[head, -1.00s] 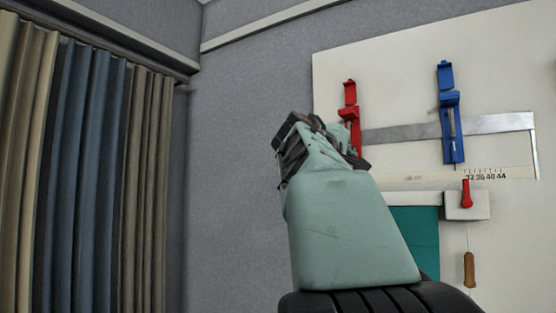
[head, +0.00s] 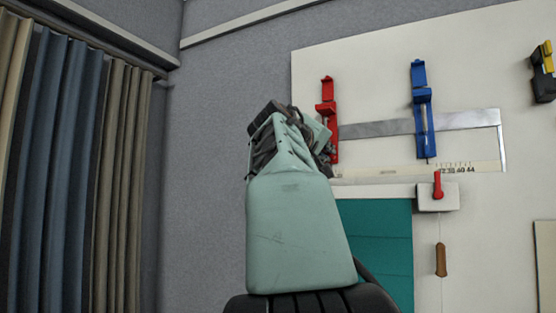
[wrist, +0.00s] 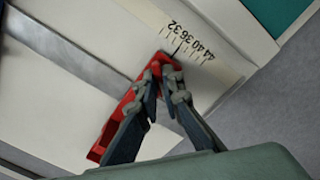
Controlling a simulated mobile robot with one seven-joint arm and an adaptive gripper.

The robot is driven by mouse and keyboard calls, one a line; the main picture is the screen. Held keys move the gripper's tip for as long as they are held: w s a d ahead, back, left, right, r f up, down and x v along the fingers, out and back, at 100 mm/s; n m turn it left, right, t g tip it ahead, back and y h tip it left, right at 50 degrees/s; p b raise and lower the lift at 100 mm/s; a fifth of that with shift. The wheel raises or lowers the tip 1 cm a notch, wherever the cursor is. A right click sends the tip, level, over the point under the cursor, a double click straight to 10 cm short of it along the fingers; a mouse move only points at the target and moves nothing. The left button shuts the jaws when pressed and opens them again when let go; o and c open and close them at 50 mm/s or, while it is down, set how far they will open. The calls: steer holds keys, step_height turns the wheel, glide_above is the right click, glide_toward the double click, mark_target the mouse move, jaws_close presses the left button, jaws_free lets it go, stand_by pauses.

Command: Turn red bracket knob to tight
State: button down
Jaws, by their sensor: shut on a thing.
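The red bracket (head: 328,100) is mounted upright on the white wall board, its lower end partly behind my gripper (head: 290,135) in the head view. In the wrist view the red bracket (wrist: 118,128) lies slantwise, close behind the fingers. My gripper (wrist: 164,78) has its fingertips together at the bracket's end near the printed scale. It is shut on a small part there, apparently the red bracket knob. The fingers cover most of this part, so its turn angle cannot be told.
A printed scale (head: 485,167), a red lever on a white plate (head: 438,203) and a teal panel (head: 385,240) are lower. Curtains (head: 75,170) hang at left.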

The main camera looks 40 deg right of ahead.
steer(key=m+b, duration=0.2)
steer(key=m, duration=0.3)
steer(key=shift+f+m, duration=0.15)
steer(key=shift+m, duration=0.15)
steer(key=shift+m+b, duration=0.5)
steer(key=shift+m, duration=1.8)
steer(key=c, duration=2.4)
jaws_free()
steer(key=shift+a, duration=0.1)
steer(key=shift+v, duration=3.7)
